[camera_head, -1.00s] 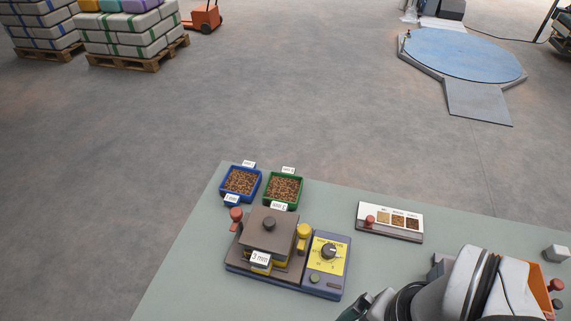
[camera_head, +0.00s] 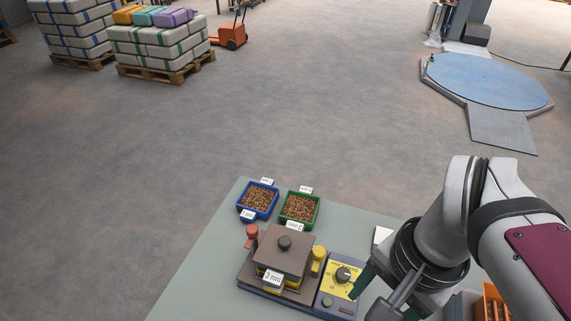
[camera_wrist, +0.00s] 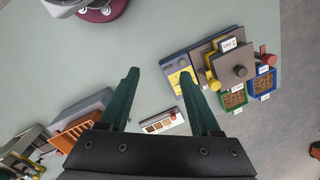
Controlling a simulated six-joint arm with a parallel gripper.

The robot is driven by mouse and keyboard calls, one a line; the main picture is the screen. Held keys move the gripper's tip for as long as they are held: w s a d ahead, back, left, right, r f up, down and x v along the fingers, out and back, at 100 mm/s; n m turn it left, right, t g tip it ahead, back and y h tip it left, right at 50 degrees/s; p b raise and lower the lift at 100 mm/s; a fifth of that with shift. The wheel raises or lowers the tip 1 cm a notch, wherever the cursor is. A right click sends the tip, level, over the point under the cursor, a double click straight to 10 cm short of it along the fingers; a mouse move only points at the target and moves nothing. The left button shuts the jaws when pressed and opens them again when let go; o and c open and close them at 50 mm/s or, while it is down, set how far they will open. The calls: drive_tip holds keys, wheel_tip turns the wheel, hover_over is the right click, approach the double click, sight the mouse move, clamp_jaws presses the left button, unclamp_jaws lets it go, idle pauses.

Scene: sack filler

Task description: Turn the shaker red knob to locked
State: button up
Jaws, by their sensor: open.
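The shaker (camera_head: 285,255) stands on the table, a dark boxy unit with a 3 mm label on its front. Its red knob (camera_head: 252,233) stands upright at its left rear side, and a yellow knob (camera_head: 319,255) is on its right. In the wrist view the red knob (camera_wrist: 268,58) is at the right, beyond the shaker body (camera_wrist: 235,65). My gripper (camera_wrist: 150,68) is open and empty, its two dark green fingers above the table. It is to the right of the shaker, well apart from the red knob.
A blue tray (camera_head: 242,204) and a green tray (camera_head: 284,219) of pellets sit behind the shaker. A yellow dial panel (camera_head: 343,276) adjoins its right side. The sample card (camera_wrist: 160,124) and an orange bin (camera_wrist: 75,133) are also on the table.

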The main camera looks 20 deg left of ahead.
drive_tip(key=w+a+r, duration=0.3)
drive_tip(key=w+a, duration=0.3)
drive_tip(key=w, duration=0.1)
drive_tip(key=m+h, duration=0.1)
drive_tip(key=m, duration=0.2)
hover_over(252, 228)
wheel_tip(252, 228, down, 14)
drive_tip(key=shift+s+f, duration=0.1)
drive_tip(key=shift+f, duration=0.45)
clamp_jaws()
